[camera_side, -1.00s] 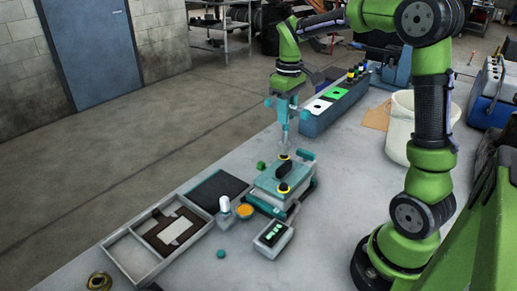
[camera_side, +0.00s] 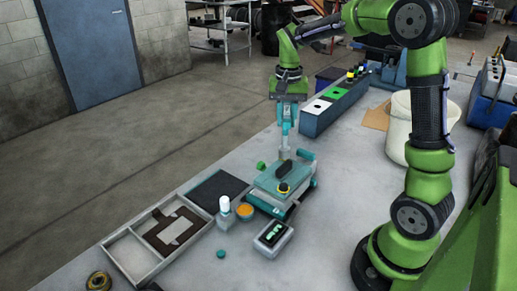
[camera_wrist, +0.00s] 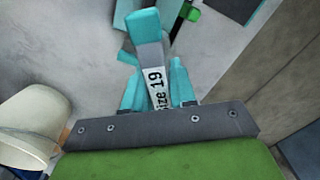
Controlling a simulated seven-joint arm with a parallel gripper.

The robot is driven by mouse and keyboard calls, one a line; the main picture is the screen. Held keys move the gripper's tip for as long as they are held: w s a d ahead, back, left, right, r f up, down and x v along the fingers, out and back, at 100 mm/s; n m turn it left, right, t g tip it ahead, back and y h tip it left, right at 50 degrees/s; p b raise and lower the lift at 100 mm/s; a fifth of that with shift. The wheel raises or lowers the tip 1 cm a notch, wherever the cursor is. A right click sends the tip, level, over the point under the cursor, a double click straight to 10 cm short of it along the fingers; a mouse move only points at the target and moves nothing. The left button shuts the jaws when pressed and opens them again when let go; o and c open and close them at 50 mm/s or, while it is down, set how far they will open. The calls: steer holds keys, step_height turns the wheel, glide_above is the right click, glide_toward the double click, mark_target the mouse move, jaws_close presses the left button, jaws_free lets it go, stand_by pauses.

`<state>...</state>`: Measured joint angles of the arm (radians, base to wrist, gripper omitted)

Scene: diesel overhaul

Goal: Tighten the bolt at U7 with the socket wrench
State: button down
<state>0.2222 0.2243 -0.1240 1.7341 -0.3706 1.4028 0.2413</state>
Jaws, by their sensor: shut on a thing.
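My gripper (camera_side: 288,122) is shut on the socket wrench (camera_side: 284,146), above the back end of the teal engine block (camera_side: 268,189). In the wrist view the wrench (camera_wrist: 153,75) has a teal end and a white label reading "size 19", between the teal fingers (camera_wrist: 158,95). In the side view its grey lower part points down at the block, roughly upright. I cannot tell whether it sits on a bolt. One bolt with a yellow ring (camera_side: 283,188) shows at the block's front. No U7 mark is readable.
A small box with a lit display (camera_side: 273,236) stands in front of the block. A divided tray (camera_side: 128,258), a black mat (camera_side: 217,189) and a white-topped bottle (camera_side: 225,207) are to the left. A blue-grey rack (camera_side: 320,122) and a white bucket (camera_side: 398,125) stand behind and right.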

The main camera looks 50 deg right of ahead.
steer(key=m, duration=1.2)
steer(key=shift+m, duration=0.3)
steer(key=m, duration=0.4)
steer(key=shift+m, duration=0.3)
steer(key=m, duration=0.4)
steer(key=shift+f+m, duration=0.1)
steer(key=shift+m, duration=0.2)
